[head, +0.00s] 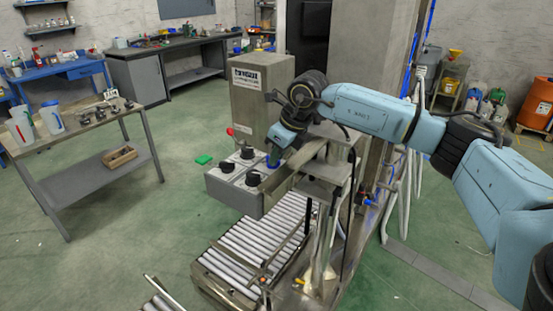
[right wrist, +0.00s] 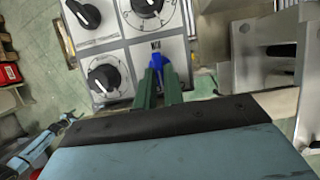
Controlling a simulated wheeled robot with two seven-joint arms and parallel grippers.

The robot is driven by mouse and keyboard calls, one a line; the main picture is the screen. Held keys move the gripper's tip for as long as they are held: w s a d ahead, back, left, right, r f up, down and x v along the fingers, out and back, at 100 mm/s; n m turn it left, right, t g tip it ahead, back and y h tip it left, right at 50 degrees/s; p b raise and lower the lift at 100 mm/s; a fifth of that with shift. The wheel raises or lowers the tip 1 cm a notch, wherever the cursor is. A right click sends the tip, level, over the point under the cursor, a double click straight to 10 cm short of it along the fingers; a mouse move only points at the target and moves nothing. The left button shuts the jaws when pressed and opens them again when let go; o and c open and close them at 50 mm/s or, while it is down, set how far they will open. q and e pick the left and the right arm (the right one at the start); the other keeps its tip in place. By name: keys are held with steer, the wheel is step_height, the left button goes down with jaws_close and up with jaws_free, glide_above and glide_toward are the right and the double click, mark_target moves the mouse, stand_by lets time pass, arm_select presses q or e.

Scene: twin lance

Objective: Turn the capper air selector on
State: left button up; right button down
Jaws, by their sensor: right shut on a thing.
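The grey control box (head: 232,190) sits beside the capper's tall metal housing, its sloped top carrying several selector knobs. In the right wrist view, black knobs with white pointers show on the panel: one at upper left (right wrist: 85,14), one at upper middle (right wrist: 144,6) and one at lower left (right wrist: 103,77). A blue knob (right wrist: 158,60) is at the lower right of the panel, under a small label too blurred to read. My right gripper (right wrist: 158,78) is shut on this blue knob; its green fingers hide part of it.
A roller conveyor (head: 262,245) runs below the box. A metal bracket (head: 325,170) stands close to the right of my gripper. A side table (head: 85,130) with cups and small parts is at the left. The green floor between is mostly clear.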

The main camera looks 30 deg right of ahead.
steer(key=n, duration=0.2)
steer(key=n+g+y, duration=0.1)
steer(key=n, duration=0.2)
steer(key=shift+w+d+r+n+y, duration=0.1)
steer(key=shift+w+d+n+y, duration=0.2)
steer(key=shift+n+y, duration=0.1)
stand_by(0.3)
steer(key=c, duration=1.5)
jaws_free()
steer(key=shift+s, duration=0.1)
steer(key=b+v, duration=0.1)
steer(key=v, duration=1.2)
steer(key=shift+w+r, duration=0.2)
